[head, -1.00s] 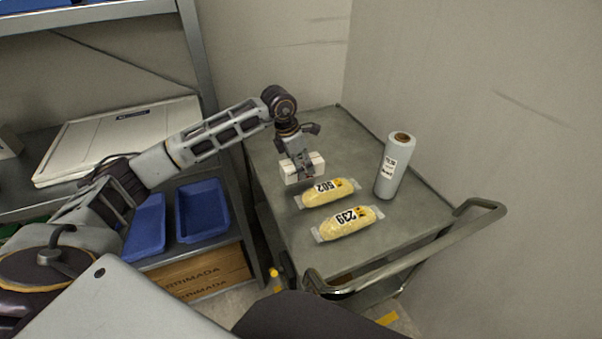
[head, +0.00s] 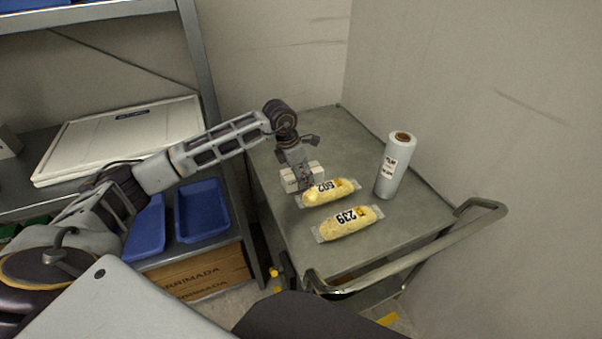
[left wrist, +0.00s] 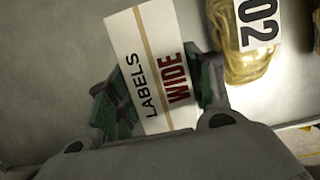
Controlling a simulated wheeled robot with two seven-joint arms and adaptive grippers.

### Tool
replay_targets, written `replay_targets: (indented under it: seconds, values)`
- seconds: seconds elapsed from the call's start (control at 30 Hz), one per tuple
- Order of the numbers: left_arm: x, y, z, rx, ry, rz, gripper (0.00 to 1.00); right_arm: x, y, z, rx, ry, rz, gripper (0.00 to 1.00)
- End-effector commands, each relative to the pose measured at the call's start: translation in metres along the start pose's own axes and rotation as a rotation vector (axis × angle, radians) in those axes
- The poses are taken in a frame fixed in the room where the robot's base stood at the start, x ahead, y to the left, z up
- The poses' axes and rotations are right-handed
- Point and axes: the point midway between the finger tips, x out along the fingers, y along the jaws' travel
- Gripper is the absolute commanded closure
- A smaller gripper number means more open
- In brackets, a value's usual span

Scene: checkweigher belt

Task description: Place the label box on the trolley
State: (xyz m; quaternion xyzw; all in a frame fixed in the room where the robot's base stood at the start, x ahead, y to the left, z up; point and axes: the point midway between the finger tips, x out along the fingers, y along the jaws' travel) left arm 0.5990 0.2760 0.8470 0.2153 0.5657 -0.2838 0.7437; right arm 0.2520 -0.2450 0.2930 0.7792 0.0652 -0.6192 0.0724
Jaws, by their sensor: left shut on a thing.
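The label box (head: 290,181) is a small white carton at the lower end of my left arm in the head view. In the left wrist view the box (left wrist: 146,62) shows a tan stripe and the words LABELS WIDE. My left gripper (head: 303,183) is shut on it, with green finger pads on both sides. The box is over the grey trolley top (head: 270,155), low and at or very near the surface; I cannot tell whether it touches. My right gripper is not in view.
A yellow pack marked 502 (head: 330,192) lies close beside the box. Another marked 239 (head: 348,223) lies nearer the handle (head: 420,255). A white roll (head: 393,165) stands at the right. The trolley's back area is clear. Blue trays (head: 203,210) sit on the shelf at left.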

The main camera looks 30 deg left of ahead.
Motion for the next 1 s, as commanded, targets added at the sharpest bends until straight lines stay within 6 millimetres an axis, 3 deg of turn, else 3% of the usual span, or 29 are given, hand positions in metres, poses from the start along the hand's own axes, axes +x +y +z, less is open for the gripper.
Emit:
replay_targets:
  seconds: [0.17,0.2,0.33,1.0]
  values:
    - [0.0011,0.0003,-0.0001,0.0,-0.001,0.001,0.83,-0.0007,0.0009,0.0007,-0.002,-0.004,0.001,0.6]
    - [0.0015,0.0002,-0.0006,0.0,0.0,0.0,0.43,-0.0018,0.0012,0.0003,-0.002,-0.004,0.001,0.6]
    - [0.0013,0.0002,-0.0006,0.0,0.0,0.0,0.27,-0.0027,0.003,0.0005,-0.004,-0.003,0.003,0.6]
    - [-0.0056,0.0003,0.0005,0.0,0.0,0.001,0.27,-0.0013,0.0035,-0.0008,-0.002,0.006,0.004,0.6]
